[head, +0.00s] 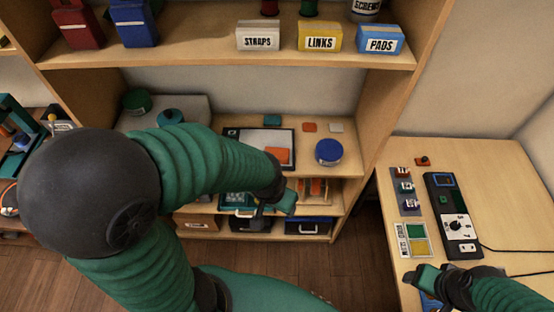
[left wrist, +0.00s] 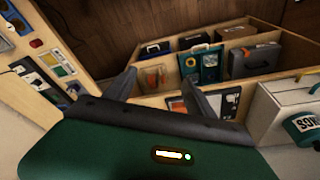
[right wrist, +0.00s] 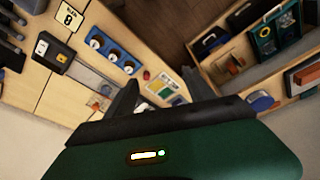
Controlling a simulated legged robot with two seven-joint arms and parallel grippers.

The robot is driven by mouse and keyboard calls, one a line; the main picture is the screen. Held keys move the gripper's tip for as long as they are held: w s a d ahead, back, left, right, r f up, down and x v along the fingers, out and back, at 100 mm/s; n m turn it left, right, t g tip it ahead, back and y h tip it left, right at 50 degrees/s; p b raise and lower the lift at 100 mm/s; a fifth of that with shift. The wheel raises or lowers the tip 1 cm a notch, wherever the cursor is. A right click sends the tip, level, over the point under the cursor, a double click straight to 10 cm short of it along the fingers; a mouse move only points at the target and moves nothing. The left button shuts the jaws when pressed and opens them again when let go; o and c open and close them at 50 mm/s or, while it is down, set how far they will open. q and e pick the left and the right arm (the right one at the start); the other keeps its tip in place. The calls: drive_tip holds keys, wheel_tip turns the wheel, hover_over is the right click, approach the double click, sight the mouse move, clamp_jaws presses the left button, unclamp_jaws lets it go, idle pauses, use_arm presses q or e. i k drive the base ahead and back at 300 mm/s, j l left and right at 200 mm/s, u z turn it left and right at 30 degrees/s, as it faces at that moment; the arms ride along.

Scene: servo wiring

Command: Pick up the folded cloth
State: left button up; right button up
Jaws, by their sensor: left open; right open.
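No item is plainly a folded cloth. The likeliest is a flat orange piece (head: 278,155) on the dark-edged board (head: 245,133) on the middle shelf. An orange patch (left wrist: 176,106) in the left wrist view may be the same piece, partly hidden by a finger. My left gripper (head: 284,203) is open and appears empty, in front of the shelf unit and lower in the picture than the orange piece. Its fingers also show in the left wrist view (left wrist: 158,85). My right gripper (head: 424,279) is open by the side table; its fingers show in the right wrist view (right wrist: 160,83).
The middle shelf also holds a blue round tin (head: 328,152) and small orange and white squares. Labelled boxes (head: 319,37) stand on the shelf above. Lower shelves hold cases. The right table (head: 500,185) carries a dial device (head: 452,215) with cables; its far part is clear.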

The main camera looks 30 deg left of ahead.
sight(282, 154)
drive_tip(key=i+u, duration=0.15)
drive_tip(key=u, duration=0.2)
drive_tip(key=i+l+u, duration=0.15)
drive_tip(key=u, duration=0.2)
drive_tip(key=i+l+u, duration=0.1)
drive_tip(key=u, duration=0.25)
drive_tip(key=i+j+u, duration=0.1)
drive_tip(key=u, duration=0.25)
drive_tip(key=i+u, duration=0.2)
drive_tip(key=u, duration=0.15)
drive_tip(key=i+u, duration=0.15)
drive_tip(key=u, duration=0.15)
